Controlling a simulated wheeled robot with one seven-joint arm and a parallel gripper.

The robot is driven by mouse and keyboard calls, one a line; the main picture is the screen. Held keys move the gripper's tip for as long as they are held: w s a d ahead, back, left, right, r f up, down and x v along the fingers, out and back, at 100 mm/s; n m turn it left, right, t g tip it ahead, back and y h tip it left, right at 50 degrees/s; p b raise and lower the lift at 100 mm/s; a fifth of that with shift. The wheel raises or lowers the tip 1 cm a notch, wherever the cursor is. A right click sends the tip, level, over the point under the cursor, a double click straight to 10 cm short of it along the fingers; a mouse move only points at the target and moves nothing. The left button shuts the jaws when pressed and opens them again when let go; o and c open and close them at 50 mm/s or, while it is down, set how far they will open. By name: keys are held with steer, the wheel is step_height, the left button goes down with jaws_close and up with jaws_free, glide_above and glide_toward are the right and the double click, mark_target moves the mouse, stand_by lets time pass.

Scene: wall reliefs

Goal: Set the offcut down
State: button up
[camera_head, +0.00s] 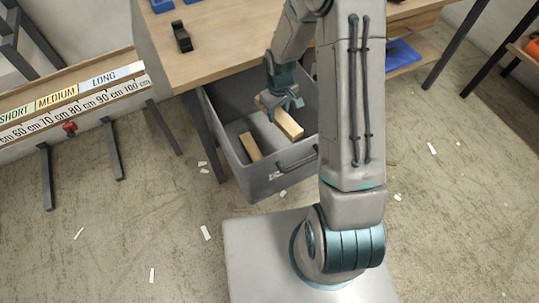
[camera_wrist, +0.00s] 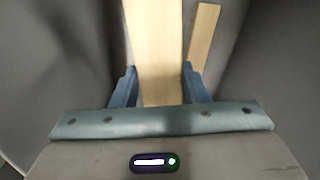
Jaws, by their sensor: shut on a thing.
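The offcut (camera_head: 286,122) is a pale wooden block held in my gripper (camera_head: 283,108) at the open grey drawer (camera_head: 266,186). In the wrist view the offcut (camera_wrist: 155,45) runs forward between the two blue fingers of my gripper (camera_wrist: 160,88), which is shut on it. A second pale wooden piece (camera_head: 250,146) lies in the drawer, to the left of the held one. In the wrist view this second piece (camera_wrist: 203,35) shows to the right of the held one. I cannot tell whether the held offcut touches the drawer floor.
The wooden workbench (camera_head: 215,50) stands above the drawer, with a black object (camera_head: 181,37) and blue items on top. A measuring rail (camera_head: 85,95) marked short, medium and long stands at the left. White scraps lie on the floor.

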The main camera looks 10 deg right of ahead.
steer(key=m+b, duration=0.2)
steer(key=b, duration=0.2)
glide_toward(281, 142)
step_height(281, 142, down, 6)
steer(key=b, duration=0.3)
steer(key=shift+w+r, duration=0.1)
steer(key=shift+r, duration=0.05)
steer(key=shift+f, duration=0.25)
steer(key=o, duration=1)
steer(key=shift+o, duration=0.2)
steer(key=shift+r, duration=0.15)
